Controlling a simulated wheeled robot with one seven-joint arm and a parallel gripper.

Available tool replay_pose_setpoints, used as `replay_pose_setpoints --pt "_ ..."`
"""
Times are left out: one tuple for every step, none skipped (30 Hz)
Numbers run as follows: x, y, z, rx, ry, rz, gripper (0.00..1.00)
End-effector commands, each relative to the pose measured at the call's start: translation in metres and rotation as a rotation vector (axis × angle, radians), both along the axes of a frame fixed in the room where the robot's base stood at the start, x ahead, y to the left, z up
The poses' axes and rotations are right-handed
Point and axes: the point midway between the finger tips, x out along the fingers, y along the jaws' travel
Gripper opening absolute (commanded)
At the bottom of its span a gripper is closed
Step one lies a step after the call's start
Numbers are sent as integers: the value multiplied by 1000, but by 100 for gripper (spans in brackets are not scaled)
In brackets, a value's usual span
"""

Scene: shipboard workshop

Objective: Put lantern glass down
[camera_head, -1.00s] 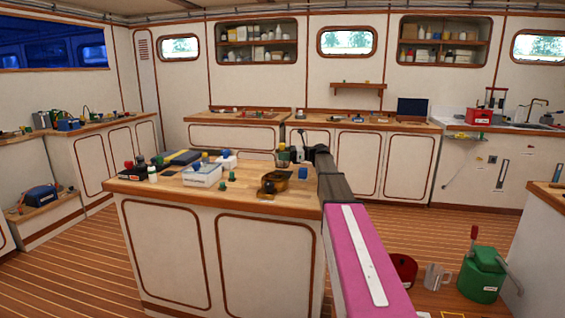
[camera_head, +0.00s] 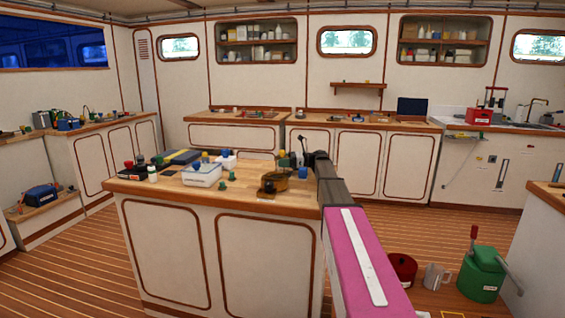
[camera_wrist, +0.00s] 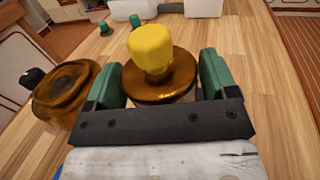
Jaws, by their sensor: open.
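In the wrist view, a round brown-gold cap with a yellow knob (camera_wrist: 152,50) stands between the two green fingers of my gripper (camera_wrist: 161,76). I take this to be the top of the lantern glass. Its lower part is mostly hidden by the gripper's dark front bar. The fingers are open, one on each side of the cap; whether either touches it is not clear. In the head view, my gripper (camera_head: 291,159) is over the right back part of the wooden-topped island (camera_head: 235,199), and the glass is too small to make out.
A white box (camera_head: 202,178), small green pieces (camera_head: 222,186) and dark items share the top. Bare wood lies right of the gripper.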

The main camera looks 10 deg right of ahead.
Motion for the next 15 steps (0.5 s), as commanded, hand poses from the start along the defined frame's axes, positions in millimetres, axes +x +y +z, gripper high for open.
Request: replay_pose_setpoints --pt "0 -5 0 0 0 -2 79" --pt "0 -9 0 0 0 -2 79" --pt "-1 -14 0 0 0 -2 79" --pt "-1 -18 0 0 0 -2 79" --pt "-2 -23 0 0 0 -2 79" --pt "-3 -31 0 0 0 -2 79" --pt "-3 -38 0 0 0 -3 79" --pt "-4 -44 0 0 0 -3 79" --pt "-5 -52 0 0 0 -2 79" --pt "-6 -58 0 0 0 -2 79" --pt "-6 -65 0 0 0 -3 79" --pt "-7 -73 0 0 0 -3 79" --pt "-8 -78 0 0 0 -2 79" --pt "-8 -83 0 0 0 -2 79" --pt "-9 -90 0 0 0 -2 79"
